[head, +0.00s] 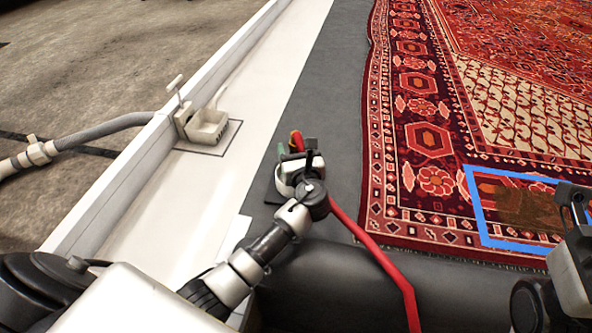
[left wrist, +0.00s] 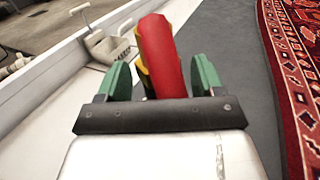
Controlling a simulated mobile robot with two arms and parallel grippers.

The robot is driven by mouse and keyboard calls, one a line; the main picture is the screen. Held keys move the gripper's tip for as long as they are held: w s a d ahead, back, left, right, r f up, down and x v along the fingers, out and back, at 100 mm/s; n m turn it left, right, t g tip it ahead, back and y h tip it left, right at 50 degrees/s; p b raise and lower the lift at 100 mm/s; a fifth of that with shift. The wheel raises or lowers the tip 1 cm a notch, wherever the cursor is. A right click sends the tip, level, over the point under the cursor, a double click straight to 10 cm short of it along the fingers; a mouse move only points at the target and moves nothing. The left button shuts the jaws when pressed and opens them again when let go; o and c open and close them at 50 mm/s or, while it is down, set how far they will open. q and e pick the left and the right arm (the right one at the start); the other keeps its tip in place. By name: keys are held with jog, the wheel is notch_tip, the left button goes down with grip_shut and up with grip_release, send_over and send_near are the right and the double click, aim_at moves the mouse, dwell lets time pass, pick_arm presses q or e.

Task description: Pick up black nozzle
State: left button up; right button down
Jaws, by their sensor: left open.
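My left gripper (head: 296,150) is open over the dark grey strip beside the rug. In the left wrist view its two green fingers (left wrist: 162,76) stand on either side of a red, rounded piece (left wrist: 160,50) with a yellow edge, with gaps at both sides. In the head view a bit of red and yellow (head: 297,140) shows beyond the gripper. A red hose (head: 375,247) runs from beside it to the lower right. I cannot clearly make out the black nozzle; the gripper may hide it. My right gripper (head: 574,203) is partly in view at the right edge.
A patterned red rug (head: 430,135) lies right of the dark strip. A blue frame (head: 475,205) surrounds a brown stain on it.

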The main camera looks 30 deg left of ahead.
pick_arm(q)
jog(key=c, duration=0.9)
jog(key=shift+c, duration=0.3)
jog(key=shift+r, duration=0.2)
